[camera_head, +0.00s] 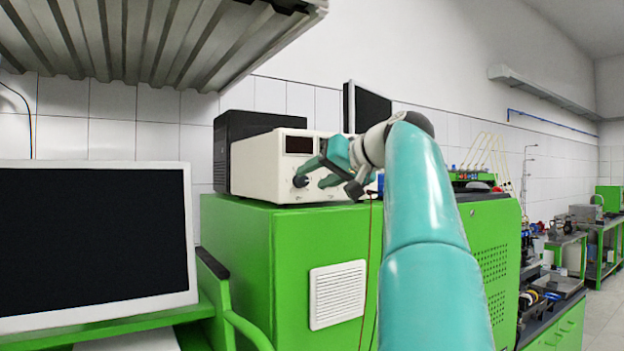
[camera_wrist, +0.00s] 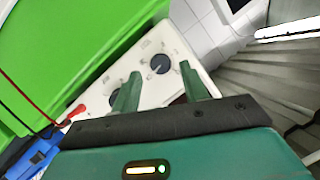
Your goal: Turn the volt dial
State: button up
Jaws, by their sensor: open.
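A white power supply (camera_head: 262,165) stands on top of a green cabinet. A black dial (camera_head: 300,181) shows on its front panel, close to my fingertips. In the wrist view a dark round dial (camera_wrist: 160,64) lies between the two green fingertips as seen from above, and a second dial (camera_wrist: 109,77) is partly hidden by the left finger. The printed labels are too blurred to tell which is the volt dial. My gripper (camera_head: 311,177) is open at the panel; it also shows in the wrist view (camera_wrist: 160,72). Contact with the dial cannot be told.
The green cabinet (camera_head: 240,240) is under the supply. Red plugs and a red cable (camera_wrist: 22,92) lie beside the panel in the wrist view. A black box (camera_head: 232,135) is behind the supply, a monitor (camera_head: 95,240) is at left, and a ribbed metal hood (camera_head: 150,40) hangs above.

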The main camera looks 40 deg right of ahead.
jog(key=v, duration=1.1)
jog(key=shift+s, duration=0.3)
jog(key=shift+r, duration=0.1)
